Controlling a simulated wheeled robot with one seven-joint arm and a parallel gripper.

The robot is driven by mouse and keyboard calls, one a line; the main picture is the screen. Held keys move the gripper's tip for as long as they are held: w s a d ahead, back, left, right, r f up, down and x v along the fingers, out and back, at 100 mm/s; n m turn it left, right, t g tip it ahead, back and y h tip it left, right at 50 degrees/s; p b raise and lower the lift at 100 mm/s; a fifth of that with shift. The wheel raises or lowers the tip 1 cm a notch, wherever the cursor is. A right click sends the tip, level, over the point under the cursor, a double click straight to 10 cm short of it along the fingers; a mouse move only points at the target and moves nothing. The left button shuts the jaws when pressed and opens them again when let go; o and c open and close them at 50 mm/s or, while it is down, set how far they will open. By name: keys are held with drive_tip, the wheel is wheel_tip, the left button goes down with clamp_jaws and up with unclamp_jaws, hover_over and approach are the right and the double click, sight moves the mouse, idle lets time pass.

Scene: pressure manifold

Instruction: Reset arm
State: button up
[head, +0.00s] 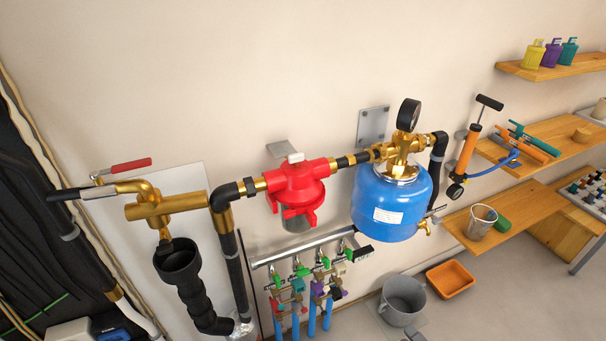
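My gripper and arm are not in view in the head view, so what the gripper holds cannot be seen. The pressure manifold runs along the wall. It has a blue tank (386,208) with a round dark gauge (409,114) on brass fittings, a red regulator (297,187), and a brass valve (166,207) at the left. A red-handled lever (125,166) sits above the brass valve, roughly level. A black funnel-topped pipe (183,274) stands below that valve.
Several green-handled taps hang from a grey manifold bar (316,243). A grey bucket (402,300) and an orange tray (450,279) are on the floor. Wooden shelves (520,222) at the right hold a metal cup (481,221). An orange hand pump (469,150) hangs beside them.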

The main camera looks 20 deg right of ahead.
drive_tip(key=w+a+r+n+g+y+p, duration=0.1)
drive_tip(key=w+a+r+n+g, duration=0.3)
drive_tip(key=r, duration=0.3)
drive_tip(key=w+a+r+n+g+y+p, duration=0.2)
drive_tip(key=a+r+n+g, duration=0.15)
drive_tip(key=r+g, duration=0.3)
drive_tip(key=w+a+r+n+g+y+p, duration=0.1)
drive_tip(key=w+a+r+n+g, duration=0.3)
drive_tip(key=r, duration=0.4)
drive_tip(key=s+a+r+n+t+h+p, duration=0.1)
drive_tip(key=s+a+r+h, duration=0.1)
drive_tip(key=r, duration=0.4)
drive_tip(key=s+a+r+n+t+h+p, duration=0.1)
drive_tip(key=s+a+r+n+h, duration=0.1)
drive_tip(key=s+a+r, duration=0.2)
drive_tip(key=s+a+r+n+t+h+p, duration=0.1)
drive_tip(key=s+a+r, duration=0.3)
drive_tip(key=r, duration=0.6)
drive_tip(key=shift+a+n+h, duration=0.45)
drive_tip(key=shift+a+h, duration=0.15)
drive_tip(key=shift+a, duration=0.4)
